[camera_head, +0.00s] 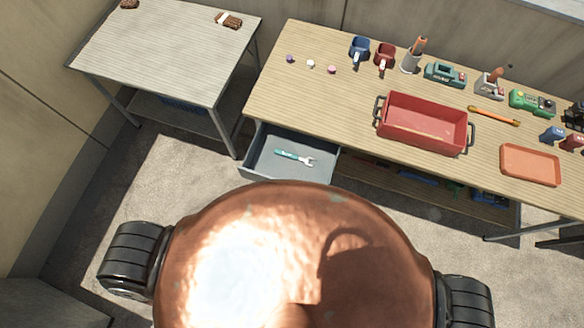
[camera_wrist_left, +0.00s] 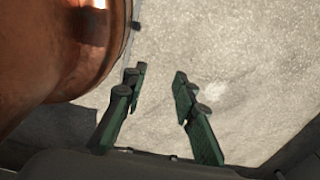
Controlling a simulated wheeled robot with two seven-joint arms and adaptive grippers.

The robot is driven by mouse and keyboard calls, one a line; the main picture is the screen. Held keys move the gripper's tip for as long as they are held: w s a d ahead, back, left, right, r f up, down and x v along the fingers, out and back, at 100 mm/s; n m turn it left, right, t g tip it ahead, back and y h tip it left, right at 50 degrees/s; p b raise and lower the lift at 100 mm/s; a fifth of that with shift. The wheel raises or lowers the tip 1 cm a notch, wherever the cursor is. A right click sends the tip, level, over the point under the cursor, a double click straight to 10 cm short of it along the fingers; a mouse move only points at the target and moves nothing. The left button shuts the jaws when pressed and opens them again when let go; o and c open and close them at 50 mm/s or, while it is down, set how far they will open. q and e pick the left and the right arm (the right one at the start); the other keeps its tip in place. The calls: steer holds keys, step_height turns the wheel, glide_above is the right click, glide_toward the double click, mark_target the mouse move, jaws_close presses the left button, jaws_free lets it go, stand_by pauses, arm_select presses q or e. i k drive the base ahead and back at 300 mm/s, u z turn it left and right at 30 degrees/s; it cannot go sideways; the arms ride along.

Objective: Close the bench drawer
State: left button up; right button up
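The bench drawer (camera_head: 262,168) is a grey-blue tray pulled out from under the left end of the wooden workbench (camera_head: 350,128), in the head view. A wrench with a teal handle (camera_head: 295,157) lies inside it. My left gripper (camera_wrist_left: 158,72) shows in the left wrist view, with its two green fingers apart and nothing between them. It is over bare floor beside my copper-coloured body, and the drawer is not in that view. Neither gripper shows in the head view, and my body hides the floor in front of the drawer.
A red bin (camera_head: 423,123) stands on the bench, with an orange tray (camera_head: 530,165) to its right. Mugs and several tools line the back. A grey side table (camera_head: 165,50) stands to the left. Concrete floor (camera_head: 190,180) is clear left of the drawer.

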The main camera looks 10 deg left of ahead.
mark_target(260, 163)
steer(key=z, duration=0.5)
steer(key=k, duration=0.85)
steer(key=u, duration=0.7)
